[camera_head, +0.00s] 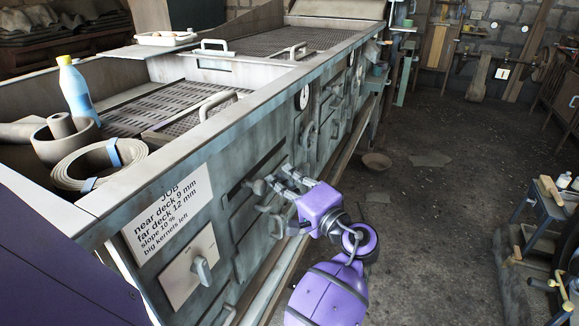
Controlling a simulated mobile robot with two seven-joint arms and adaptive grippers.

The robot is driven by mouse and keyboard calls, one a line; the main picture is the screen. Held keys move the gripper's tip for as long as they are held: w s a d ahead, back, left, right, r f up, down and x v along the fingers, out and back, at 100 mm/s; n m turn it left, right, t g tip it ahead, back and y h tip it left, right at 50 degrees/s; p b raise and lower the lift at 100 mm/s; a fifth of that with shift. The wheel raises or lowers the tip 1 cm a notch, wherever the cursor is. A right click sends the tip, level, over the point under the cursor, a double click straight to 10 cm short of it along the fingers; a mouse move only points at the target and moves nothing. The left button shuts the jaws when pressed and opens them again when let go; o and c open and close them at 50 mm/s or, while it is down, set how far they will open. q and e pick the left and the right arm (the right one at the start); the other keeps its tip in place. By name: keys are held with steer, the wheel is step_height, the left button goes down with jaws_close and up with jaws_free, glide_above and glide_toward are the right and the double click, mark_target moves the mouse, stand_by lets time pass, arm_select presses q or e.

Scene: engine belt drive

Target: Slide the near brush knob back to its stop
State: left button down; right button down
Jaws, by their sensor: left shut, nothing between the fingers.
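My left gripper (283,180), with a purple body and grey fingers, is at the side of the long grey machine (230,147). Its fingers are shut with nothing between them and point at the panel. A small grey knob (259,187) sits just beyond the fingertips, by a dark slot in the side panel; it appears to be the near brush knob. The fingertips are very close to it, but I cannot tell whether they touch. The fingers and gripper body hide part of the panel behind them. My right gripper is not in view.
A job sign (170,213) and a switch plate with a grey lever (201,270) are left of the gripper. A blue bottle (77,92) and a coiled belt (100,163) stand on the machine top.

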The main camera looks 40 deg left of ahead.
mark_target(255, 185)
arm_select(q)
steer(key=s, duration=0.4)
steer(key=shift+d+f+p, duration=0.15)
steer(key=shift+d+p, duration=0.2)
steer(key=shift+d, duration=0.05)
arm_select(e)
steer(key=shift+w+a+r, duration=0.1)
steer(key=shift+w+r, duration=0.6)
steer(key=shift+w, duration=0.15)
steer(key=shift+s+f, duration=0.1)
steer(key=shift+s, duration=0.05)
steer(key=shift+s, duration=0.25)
